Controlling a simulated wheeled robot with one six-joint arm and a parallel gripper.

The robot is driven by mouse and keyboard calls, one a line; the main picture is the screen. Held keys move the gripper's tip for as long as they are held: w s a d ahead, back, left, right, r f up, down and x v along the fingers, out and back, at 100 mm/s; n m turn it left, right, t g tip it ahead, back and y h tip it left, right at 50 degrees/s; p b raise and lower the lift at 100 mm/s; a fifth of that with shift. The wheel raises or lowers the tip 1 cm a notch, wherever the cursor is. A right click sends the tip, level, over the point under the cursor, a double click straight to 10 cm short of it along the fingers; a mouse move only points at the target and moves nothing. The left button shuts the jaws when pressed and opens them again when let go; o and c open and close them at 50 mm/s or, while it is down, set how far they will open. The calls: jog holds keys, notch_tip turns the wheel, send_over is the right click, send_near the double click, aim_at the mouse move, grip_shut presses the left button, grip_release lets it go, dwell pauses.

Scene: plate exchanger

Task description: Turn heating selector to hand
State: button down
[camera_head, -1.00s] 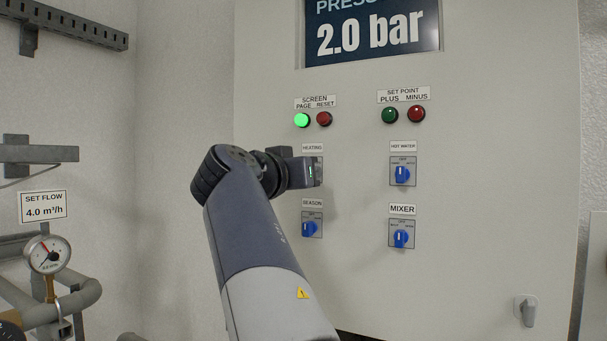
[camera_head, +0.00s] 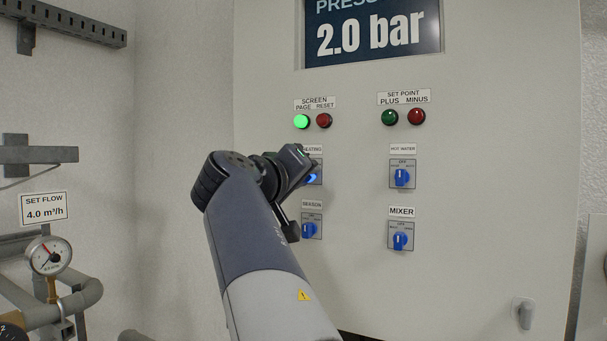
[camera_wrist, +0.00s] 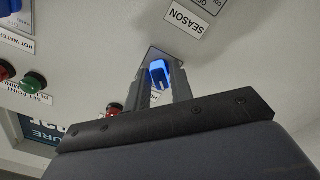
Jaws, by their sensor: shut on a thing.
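The heating selector is a blue knob (camera_head: 312,179) on a small grey plate under the HEATING label, on the cabinet front. My gripper (camera_wrist: 161,82) is shut on this knob, with one finger on each side of it in the wrist view. The knob (camera_wrist: 159,72) shows bright blue between the fingers there. In the head view the visible part of the knob looks slanted. My wrist covers the left of the plate and of its label, so the exact pointer position cannot be read.
The season selector (camera_head: 309,229) is just below, partly behind my wrist parts. The hot water selector (camera_head: 402,176) and mixer selector (camera_head: 400,241) are to the right. A lit green button (camera_head: 301,121) and a red button (camera_head: 324,120) are above. The cabinet's lower right is clear apart from a handle.

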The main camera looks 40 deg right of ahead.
dwell(0.5)
jog(key=c, duration=1.4)
grip_release()
jog(key=shift+c, duration=0.2)
jog(key=b+v, duration=0.3)
jog(key=v, duration=0.7)
jog(key=shift+s+a, duration=0.2)
jog(key=shift+a, duration=0.15)
jog(key=shift+d, duration=0.15)
jog(key=p+x, duration=0.3)
jog(key=x, duration=0.7)
jog(key=shift+w+d, duration=0.2)
jog(key=shift+a, duration=0.1)
